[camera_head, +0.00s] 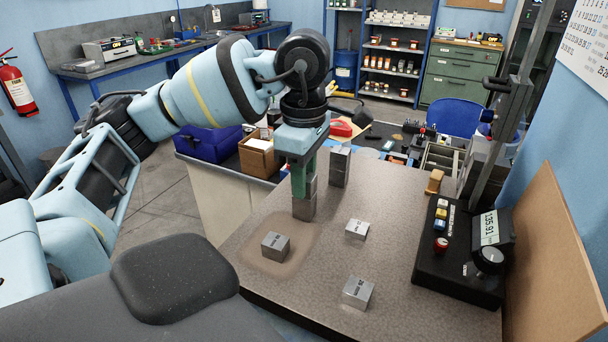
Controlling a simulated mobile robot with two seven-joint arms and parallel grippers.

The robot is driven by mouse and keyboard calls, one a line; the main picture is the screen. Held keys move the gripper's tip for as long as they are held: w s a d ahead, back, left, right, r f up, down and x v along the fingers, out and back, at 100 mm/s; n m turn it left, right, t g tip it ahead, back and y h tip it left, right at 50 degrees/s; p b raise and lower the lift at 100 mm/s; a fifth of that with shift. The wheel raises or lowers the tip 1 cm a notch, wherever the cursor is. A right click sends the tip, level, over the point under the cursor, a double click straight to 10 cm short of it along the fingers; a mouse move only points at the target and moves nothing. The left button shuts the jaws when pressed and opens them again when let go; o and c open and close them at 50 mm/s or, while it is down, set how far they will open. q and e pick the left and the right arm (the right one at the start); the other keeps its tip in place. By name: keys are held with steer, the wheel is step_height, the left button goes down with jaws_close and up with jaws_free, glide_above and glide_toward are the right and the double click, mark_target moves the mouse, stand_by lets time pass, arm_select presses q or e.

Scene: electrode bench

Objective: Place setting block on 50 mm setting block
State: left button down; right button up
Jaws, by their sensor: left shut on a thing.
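My left gripper (304,182), with green fingers, points down over the far left part of the bench top and is shut on a grey metal setting block (310,186). Directly below it shows another grey block face (304,209); I cannot tell whether the two touch or whether the lower one rests on the bench. A taller grey block or stack (340,166) stands just behind to the right. Separate labelled blocks lie nearer: a darker one (276,247) on a brownish patch, one at the middle (357,230) and one in front (357,292). Their labels are too small to read surely. My right gripper is not in view.
A black control box (462,257) with buttons and a digital readout stands at the right of the bench top (325,270), beside an upright column (502,120) and a brown board (555,260). A small tan piece (434,182) lies behind. The front middle is mostly clear.

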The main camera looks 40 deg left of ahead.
arm_select(q)
steer(key=shift+f, duration=0.2)
steer(key=c, duration=1.1)
jaws_free()
steer(key=shift+r, duration=0.15)
steer(key=shift+r, duration=0.25)
step_height(320, 180, up, 6)
steer(key=shift+r+p, duration=0.25)
steer(key=shift+p, duration=0.3)
step_height(320, 180, up, 5)
steer(key=shift+r+p, duration=0.1)
steer(key=shift+p, duration=0.85)
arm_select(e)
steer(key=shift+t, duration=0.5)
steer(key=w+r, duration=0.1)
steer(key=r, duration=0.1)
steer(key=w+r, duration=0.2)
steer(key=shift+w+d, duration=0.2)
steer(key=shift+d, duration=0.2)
